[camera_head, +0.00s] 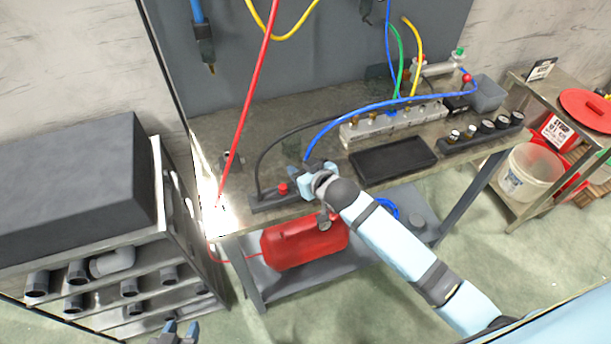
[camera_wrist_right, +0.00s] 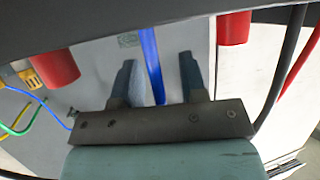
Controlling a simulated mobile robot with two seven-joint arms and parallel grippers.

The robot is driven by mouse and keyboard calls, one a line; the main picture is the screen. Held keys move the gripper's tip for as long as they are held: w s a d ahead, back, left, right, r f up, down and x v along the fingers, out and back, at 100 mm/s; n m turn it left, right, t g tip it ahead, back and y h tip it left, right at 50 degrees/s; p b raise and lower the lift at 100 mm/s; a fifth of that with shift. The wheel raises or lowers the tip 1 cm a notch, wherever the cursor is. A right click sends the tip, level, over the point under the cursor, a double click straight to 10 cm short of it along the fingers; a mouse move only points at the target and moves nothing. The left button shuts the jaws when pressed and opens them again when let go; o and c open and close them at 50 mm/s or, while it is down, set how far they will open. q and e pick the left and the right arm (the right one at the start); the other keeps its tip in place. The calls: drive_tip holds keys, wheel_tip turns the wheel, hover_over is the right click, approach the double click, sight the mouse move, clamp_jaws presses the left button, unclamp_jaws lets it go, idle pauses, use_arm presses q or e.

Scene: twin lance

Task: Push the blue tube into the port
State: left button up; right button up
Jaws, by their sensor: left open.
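The blue tube (camera_head: 365,107) arcs from the fittings at the back right of the bench to my right gripper (camera_head: 300,168), near the bench's front edge. In the right wrist view the blue tube (camera_wrist_right: 150,60) runs between the two fingers of my right gripper (camera_wrist_right: 158,78). It lies closer to the left finger, and a gap shows on its right. The tube's end and the port are hidden or too small to make out. My left gripper (camera_head: 176,333) is open and empty at the bottom edge, away from the bench.
A dark block with a red knob (camera_head: 282,188) sits just left of my right gripper. A black tray (camera_head: 393,159) and a grey manifold (camera_head: 392,123) with several tubes lie to the right. A red tank (camera_head: 303,241) is on the lower shelf. A red hose (camera_head: 257,90) hangs at left.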

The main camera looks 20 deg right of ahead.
clamp_jaws()
idle(0.3)
